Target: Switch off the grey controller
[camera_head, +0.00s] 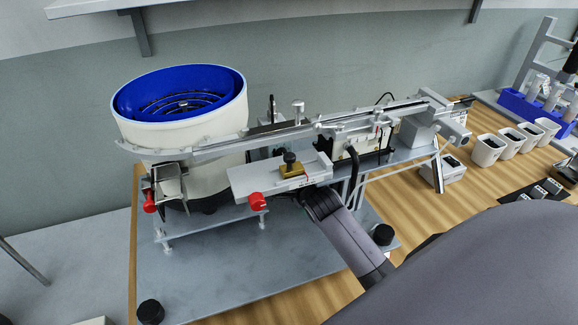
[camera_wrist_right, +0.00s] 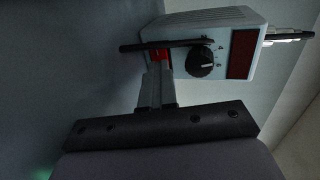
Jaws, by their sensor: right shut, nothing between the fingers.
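The grey controller (camera_wrist_right: 225,40) shows in the right wrist view as a pale box with a vented side, a black round knob (camera_wrist_right: 200,63) and a dark red display (camera_wrist_right: 241,54). A red switch (camera_wrist_right: 162,56) sits at the knob's left. My right gripper (camera_wrist_right: 158,76) is shut and empty, its fingertips right at the red switch; I cannot tell whether they touch it or which way it is set. In the head view my right arm reaches under the feeder rail, and its fingertips and the controller's face are hidden. My left gripper is not in view.
A blue-lined bowl feeder (camera_head: 180,95) stands at the left with a long rail (camera_head: 290,130) running right. A grey base plate (camera_head: 215,265) with black feet lies below. White cups (camera_head: 488,150) and a blue rack (camera_head: 530,108) stand at the right. A dark bar (camera_wrist_right: 175,44) crosses the controller's front.

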